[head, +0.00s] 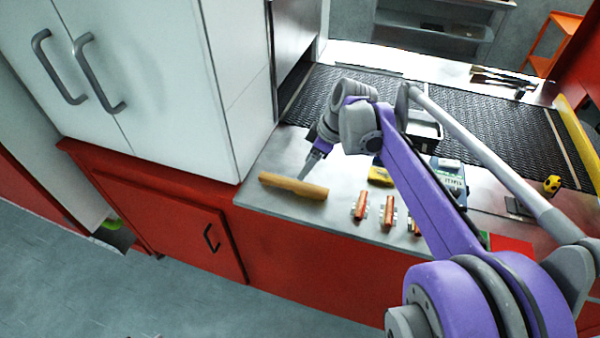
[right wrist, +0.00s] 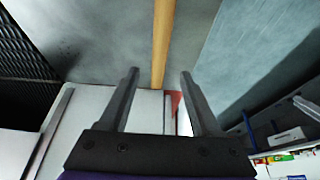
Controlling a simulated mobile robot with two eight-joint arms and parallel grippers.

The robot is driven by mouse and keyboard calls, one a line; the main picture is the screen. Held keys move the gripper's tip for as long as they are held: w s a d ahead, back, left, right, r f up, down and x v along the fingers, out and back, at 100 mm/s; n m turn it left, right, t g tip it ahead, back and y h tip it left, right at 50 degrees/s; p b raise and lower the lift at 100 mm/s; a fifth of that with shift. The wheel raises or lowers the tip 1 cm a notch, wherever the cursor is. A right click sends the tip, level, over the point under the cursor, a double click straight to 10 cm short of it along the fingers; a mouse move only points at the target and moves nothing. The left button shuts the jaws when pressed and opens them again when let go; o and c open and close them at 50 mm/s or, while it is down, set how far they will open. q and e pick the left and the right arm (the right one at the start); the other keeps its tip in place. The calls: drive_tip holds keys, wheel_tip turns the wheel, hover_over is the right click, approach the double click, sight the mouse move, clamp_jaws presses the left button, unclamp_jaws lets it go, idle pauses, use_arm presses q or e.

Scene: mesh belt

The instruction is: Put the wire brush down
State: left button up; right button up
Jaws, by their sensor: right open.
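The wire brush (head: 293,186) shows as a long tan wooden bar, and I cannot make out its bristles. It lies on the left front part of the grey metal counter (head: 262,208), close to the front edge. My right gripper (head: 307,172) points down at the brush from above, near its right half. In the right wrist view the gripper's two dark fingers (right wrist: 160,73) are spread apart, with the brush (right wrist: 162,40) running lengthwise beyond the gap between them. Whether a finger touches it I cannot tell. My left gripper is not in view.
Several orange-and-metal pieces (head: 387,210) lie right of the brush. A yellow item (head: 380,175) sits behind them. The black mesh belt (head: 435,105) runs behind the counter. A white cabinet (head: 150,80) stands at the left. A narrow strip of counter in front of the brush is bare.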

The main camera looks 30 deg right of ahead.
drive_tip(key=s+a+f+m+t+h, duration=0.1)
drive_tip(key=s+a+f+m, duration=0.3)
drive_tip(key=s, duration=0.4)
drive_tip(key=s+a+f+m+t+h, duration=0.1)
drive_tip(key=s+a+f+m, duration=0.3)
drive_tip(key=s+a, duration=0.5)
drive_tip(key=shift+s+f+h, duration=0.15)
drive_tip(key=shift+f+h, duration=0.35)
drive_tip(key=shift+f, duration=0.4)
drive_tip(key=shift+d, duration=0.1)
